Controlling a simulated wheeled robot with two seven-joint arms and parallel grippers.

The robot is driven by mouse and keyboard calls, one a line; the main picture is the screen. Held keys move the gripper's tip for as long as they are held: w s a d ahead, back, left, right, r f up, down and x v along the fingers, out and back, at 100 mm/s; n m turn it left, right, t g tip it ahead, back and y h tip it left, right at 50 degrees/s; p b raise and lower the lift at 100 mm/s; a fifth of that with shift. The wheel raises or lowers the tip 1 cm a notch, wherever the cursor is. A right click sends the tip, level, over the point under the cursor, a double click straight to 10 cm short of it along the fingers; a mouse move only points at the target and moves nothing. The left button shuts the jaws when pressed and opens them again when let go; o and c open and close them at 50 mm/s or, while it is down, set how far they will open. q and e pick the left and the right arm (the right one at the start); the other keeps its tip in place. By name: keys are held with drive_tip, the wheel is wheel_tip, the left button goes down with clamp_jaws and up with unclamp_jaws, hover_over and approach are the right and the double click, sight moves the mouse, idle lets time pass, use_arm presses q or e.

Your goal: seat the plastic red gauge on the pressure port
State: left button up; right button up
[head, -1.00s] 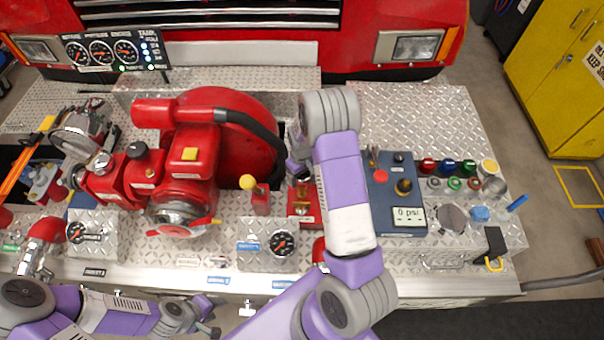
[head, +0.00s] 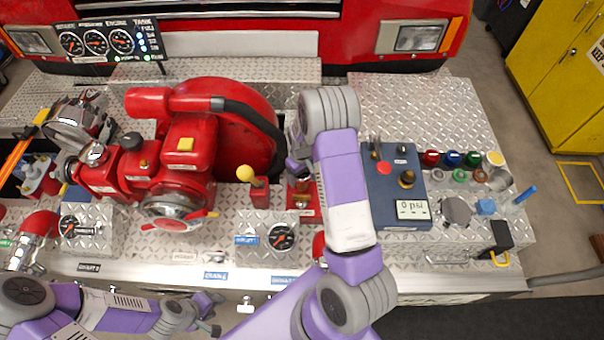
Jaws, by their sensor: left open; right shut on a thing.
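My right gripper (head: 298,164) hangs from the grey wrist, just behind and above a red block with a brass fitting (head: 300,197). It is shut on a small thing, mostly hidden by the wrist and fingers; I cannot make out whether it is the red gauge. I cannot tell for certain whether the brass fitting is the pressure port, or whether the held thing touches it. A red round cap (head: 430,158) stands in a coloured row on the right of the deck. My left gripper (head: 208,328) is open and empty, low in front of the deck edge.
The red pump (head: 190,150) fills the left middle. A yellow-knobbed lever (head: 247,175) stands close left of the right gripper. A blue panel (head: 382,215) reading 0 psi lies right of my forearm. A dial gauge (head: 282,237) sits in front. The back-right deck (head: 420,105) is clear.

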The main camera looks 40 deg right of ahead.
drive_tip(key=shift+f+b, duration=0.25)
drive_tip(key=shift+b, duration=0.1)
idle(0.3)
drive_tip(key=o, duration=1.3)
drive_tip(key=shift+r, duration=0.1)
wheel_tip(320, 180, up, 8)
drive_tip(key=shift+f, duration=0.25)
